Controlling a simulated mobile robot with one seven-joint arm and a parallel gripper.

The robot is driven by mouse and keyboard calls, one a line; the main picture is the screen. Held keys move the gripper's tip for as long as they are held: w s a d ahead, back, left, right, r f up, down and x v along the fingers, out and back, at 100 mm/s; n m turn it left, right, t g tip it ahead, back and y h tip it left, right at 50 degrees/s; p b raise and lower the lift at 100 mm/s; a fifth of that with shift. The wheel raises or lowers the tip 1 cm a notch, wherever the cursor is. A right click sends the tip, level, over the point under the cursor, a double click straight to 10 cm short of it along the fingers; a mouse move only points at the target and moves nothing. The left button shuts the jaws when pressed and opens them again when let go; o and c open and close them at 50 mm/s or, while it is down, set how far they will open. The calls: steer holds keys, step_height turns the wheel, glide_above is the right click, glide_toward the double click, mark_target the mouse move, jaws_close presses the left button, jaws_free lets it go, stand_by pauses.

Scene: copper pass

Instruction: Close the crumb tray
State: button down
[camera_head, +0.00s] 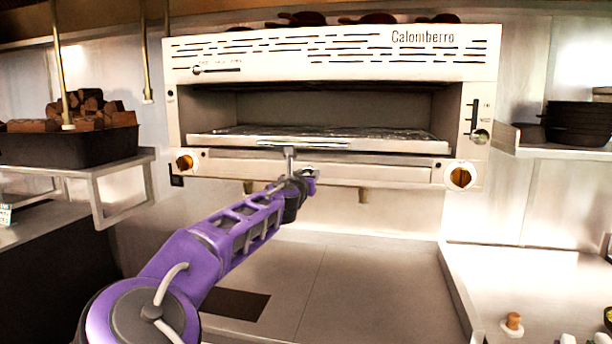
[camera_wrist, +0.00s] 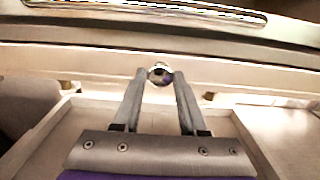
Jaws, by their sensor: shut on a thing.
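The crumb tray (camera_head: 385,171) is the long pale front strip low on the white Calomberro oven, below the open cooking chamber. Its front also spans the wrist view (camera_wrist: 250,74). A small round shiny knob (camera_wrist: 160,73) stands at the middle of that front. My gripper (camera_head: 303,175) reaches up to the tray's middle from below. In the wrist view the two fingertips (camera_wrist: 160,76) close on the knob from both sides. The fingers partly hide the knob in the head view. I cannot tell how far the tray stands out.
The oven (camera_head: 330,45) has a wire rack (camera_head: 320,133) in its chamber and amber knobs (camera_head: 460,177) at both lower ends. The counter below is mostly clear. A black tray of brown blocks (camera_head: 70,145) stands on the left shelf, and dark pans (camera_head: 578,122) on the right shelf.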

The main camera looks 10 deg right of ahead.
steer(key=shift+r, duration=0.15)
steer(key=shift+c, duration=2.2)
jaws_free()
steer(key=shift+w+d, duration=0.1)
steer(key=shift+w, duration=0.1)
steer(key=b+v, duration=0.1)
steer(key=v, duration=1.6)
steer(key=shift+s+b, duration=0.2)
steer(key=shift+b, duration=0.1)
